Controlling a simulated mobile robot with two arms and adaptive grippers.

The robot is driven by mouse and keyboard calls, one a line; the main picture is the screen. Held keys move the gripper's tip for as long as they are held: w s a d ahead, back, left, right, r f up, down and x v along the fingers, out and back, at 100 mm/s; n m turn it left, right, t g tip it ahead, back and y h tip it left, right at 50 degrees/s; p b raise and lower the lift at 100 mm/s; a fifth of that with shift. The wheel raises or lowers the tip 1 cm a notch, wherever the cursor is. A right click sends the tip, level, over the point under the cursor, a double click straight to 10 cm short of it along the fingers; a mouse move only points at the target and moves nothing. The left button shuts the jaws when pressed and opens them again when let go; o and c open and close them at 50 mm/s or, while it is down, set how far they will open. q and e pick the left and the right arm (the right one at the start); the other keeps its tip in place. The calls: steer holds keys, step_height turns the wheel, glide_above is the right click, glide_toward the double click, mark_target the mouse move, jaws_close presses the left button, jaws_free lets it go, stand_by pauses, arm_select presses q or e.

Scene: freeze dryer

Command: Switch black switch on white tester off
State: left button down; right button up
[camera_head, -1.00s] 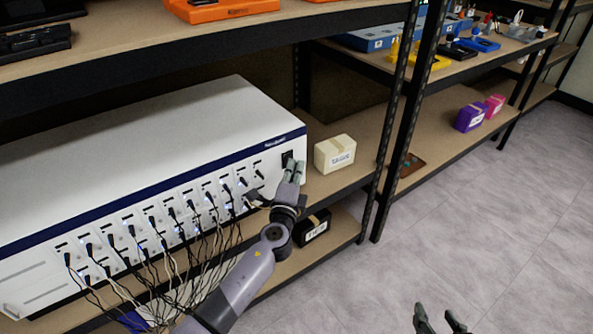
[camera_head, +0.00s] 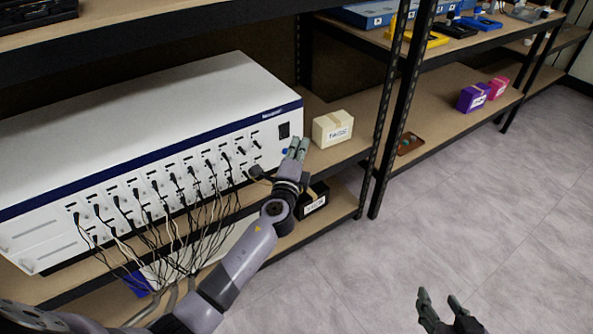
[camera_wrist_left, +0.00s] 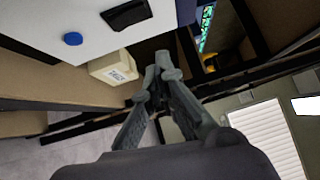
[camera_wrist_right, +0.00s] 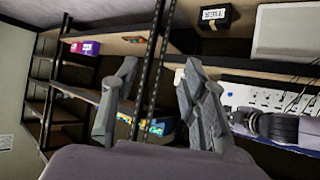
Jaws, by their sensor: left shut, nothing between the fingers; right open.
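The white tester (camera_head: 150,108) is a long white box with a blue stripe, lying on the shelf at the left. Its black switch (camera_head: 284,130) is on the right end of the front face; it also shows in the left wrist view (camera_wrist_left: 125,14), beside a round blue knob (camera_wrist_left: 72,38). Whether the switch is on or off cannot be told. My left gripper (camera_head: 298,148) is shut and empty, in front of the panel, just right of and below the switch and apart from it. My right gripper (camera_head: 440,298) is open and empty, low over the floor at right.
Several black and white cables (camera_head: 190,215) hang from the tester's front. A beige box (camera_head: 332,129) stands right of the tester, close to my left gripper. A dark box (camera_head: 311,200) is on the shelf below. A black shelf post (camera_head: 388,120) rises further right. The floor is clear.

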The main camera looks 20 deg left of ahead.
arm_select(q)
steer(key=s+p, duration=0.1)
steer(key=s, duration=0.7)
steer(key=shift+s+d+r, duration=0.25)
steer(key=shift+s+r, duration=0.05)
arm_select(e)
steer(key=s+d+f+g+h, duration=0.1)
steer(key=s+f+g, duration=0.2)
steer(key=s+f, duration=0.1)
steer(key=shift+s+d+g, duration=0.25)
steer(key=shift+s+g, duration=0.15)
steer(key=shift+s, duration=0.25)
